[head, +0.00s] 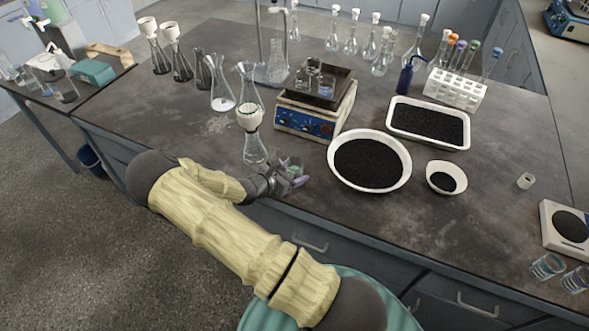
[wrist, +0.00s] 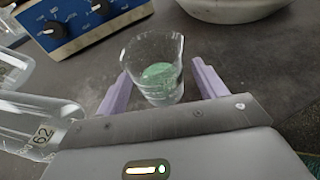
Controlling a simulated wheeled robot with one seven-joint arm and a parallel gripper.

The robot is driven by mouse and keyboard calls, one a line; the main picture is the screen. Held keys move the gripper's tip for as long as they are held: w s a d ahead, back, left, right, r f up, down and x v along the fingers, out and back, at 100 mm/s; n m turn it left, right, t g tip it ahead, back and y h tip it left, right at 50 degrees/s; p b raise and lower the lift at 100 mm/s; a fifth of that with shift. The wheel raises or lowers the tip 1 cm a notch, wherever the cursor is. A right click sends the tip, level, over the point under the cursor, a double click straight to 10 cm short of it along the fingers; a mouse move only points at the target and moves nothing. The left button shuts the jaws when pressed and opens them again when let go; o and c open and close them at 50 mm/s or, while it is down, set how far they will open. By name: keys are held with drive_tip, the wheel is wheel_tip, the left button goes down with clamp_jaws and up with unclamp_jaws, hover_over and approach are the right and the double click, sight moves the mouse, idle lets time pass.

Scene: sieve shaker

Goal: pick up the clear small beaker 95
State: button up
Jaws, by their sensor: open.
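A clear small beaker (wrist: 152,70) with a green patch at its bottom stands upright on the dark bench in the wrist view. No number can be read on it. My gripper (wrist: 161,78) is open, with one light purple finger on each side of the beaker. Whether either finger touches the glass is unclear. In the head view my gripper (head: 291,180) is low over the bench's front edge, and the beaker (head: 294,164) is partly hidden by it.
A clear flask (head: 255,150), marked 62 in the wrist view (wrist: 38,132), stands close on the left. The blue-panelled shaker (head: 308,122) is behind. A white bowl of black grains (head: 398,182) stands to the right.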

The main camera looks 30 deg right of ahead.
drive_tip(key=shift+w+d+f, duration=0.15)
drive_tip(key=shift+d+f, duration=0.1)
drive_tip(key=shift+d, duration=0.3)
drive_tip(key=shift+c, duration=0.4)
drive_tip(key=c, duration=1)
